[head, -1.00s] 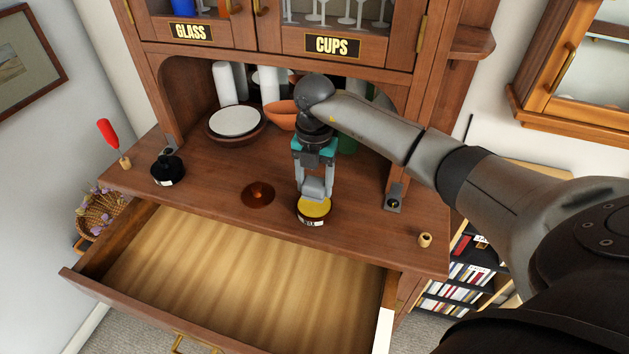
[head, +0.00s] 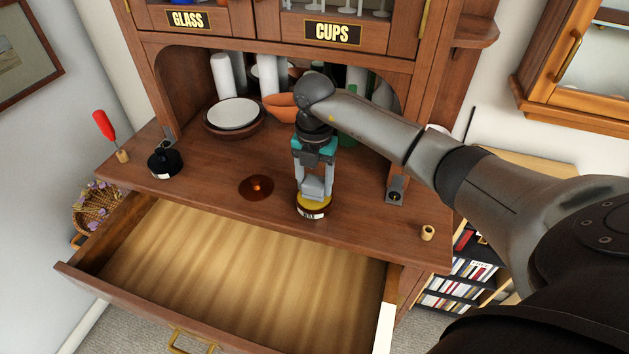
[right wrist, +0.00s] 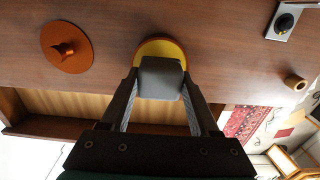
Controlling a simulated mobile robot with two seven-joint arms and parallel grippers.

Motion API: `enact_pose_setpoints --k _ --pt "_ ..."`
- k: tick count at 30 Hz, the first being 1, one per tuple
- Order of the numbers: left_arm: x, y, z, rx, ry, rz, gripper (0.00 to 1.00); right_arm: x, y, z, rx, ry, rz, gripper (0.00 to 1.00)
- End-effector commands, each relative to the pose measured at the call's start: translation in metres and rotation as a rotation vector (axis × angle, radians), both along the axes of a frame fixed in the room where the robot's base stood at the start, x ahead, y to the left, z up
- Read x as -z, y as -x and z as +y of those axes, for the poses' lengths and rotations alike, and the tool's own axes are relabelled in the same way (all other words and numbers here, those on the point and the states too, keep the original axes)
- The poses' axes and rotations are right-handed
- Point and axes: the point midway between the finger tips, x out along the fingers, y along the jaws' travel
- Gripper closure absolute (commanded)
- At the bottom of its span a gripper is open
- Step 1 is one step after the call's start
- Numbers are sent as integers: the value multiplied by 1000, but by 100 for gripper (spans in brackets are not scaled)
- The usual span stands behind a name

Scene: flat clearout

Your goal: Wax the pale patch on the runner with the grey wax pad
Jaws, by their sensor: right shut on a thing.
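My right gripper (head: 314,180) is shut on the grey wax pad (head: 312,189) and points down at the cabinet's worktop. In the right wrist view the pad (right wrist: 161,78) sits between the fingertips. Under it is a round tin of yellow wax (head: 314,206), partly hidden by the pad. The pad is at the wax surface; I cannot tell whether it presses on it. The drawer below is pulled out. A pale white patch (head: 387,328) shows on its right side, near the front corner. My left gripper is not in view.
A copper-coloured lid (head: 257,187) lies left of the tin. A small wooden ring (head: 428,232) is at the right edge. Plates (head: 234,114) and an orange bowl (head: 279,106) are behind. The drawer floor (head: 235,270) is empty.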

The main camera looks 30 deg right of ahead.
Motion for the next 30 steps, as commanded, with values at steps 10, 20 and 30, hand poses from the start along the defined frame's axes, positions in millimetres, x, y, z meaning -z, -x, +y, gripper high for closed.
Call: enact_pose_setpoints --k 10,20,30 --pt "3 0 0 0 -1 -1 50 4 0 0 0 0 0 83" --pt "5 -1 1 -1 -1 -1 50 8 0 0 0 0 0 83" --pt "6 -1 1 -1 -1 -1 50 10 0 0 0 0 0 83"
